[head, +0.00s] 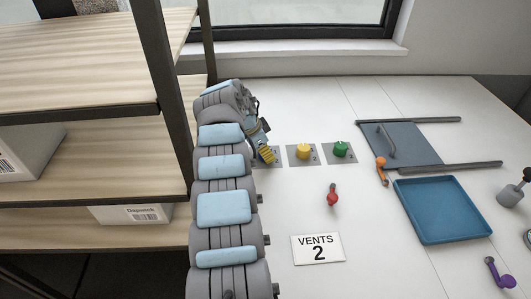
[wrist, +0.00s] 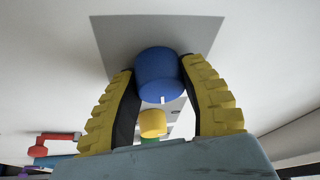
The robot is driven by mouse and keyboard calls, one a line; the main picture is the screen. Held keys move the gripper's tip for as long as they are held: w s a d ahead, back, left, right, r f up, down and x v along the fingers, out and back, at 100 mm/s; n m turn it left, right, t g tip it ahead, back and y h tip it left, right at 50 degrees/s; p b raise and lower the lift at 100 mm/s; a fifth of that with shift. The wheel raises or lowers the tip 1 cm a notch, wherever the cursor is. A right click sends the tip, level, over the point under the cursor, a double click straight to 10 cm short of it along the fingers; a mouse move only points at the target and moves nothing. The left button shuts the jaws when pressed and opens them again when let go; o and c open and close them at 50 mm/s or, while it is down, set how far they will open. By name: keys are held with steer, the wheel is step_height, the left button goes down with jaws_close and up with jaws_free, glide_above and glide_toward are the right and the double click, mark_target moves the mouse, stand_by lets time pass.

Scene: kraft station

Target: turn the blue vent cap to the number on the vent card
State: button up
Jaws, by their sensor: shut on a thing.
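The blue vent cap (wrist: 159,75) stands on a grey square plate (wrist: 115,35) in the wrist view. A small white mark shows on the cap's lower edge. My gripper (wrist: 158,85) has its two yellow ribbed fingers shut on the cap, one on each side. In the head view my gripper (head: 268,155) is at the left end of the row of caps, and the blue cap is hidden behind it. The vent card (head: 318,248) reads "VENTS 2" and lies on the white table in front of the caps. The numbers around the blue cap cannot be read.
A yellow cap (head: 304,151) and a green cap (head: 342,149) stand on plates to the right. A red item (head: 333,194) lies before them. Farther right are a blue tray (head: 443,210), a sliding panel (head: 404,144) and a purple item (head: 498,272). Wooden shelves (head: 90,142) stand left.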

steer(key=shift+f, duration=0.15)
stand_by(0.8)
steer(key=o, duration=1.2)
steer(key=shift+r+p, duration=0.2)
steer(key=shift+p, duration=0.1)
steer(key=shift+n+p, duration=0.3)
steer(key=shift+p, duration=0.3)
steer(key=shift+p, duration=0.55)
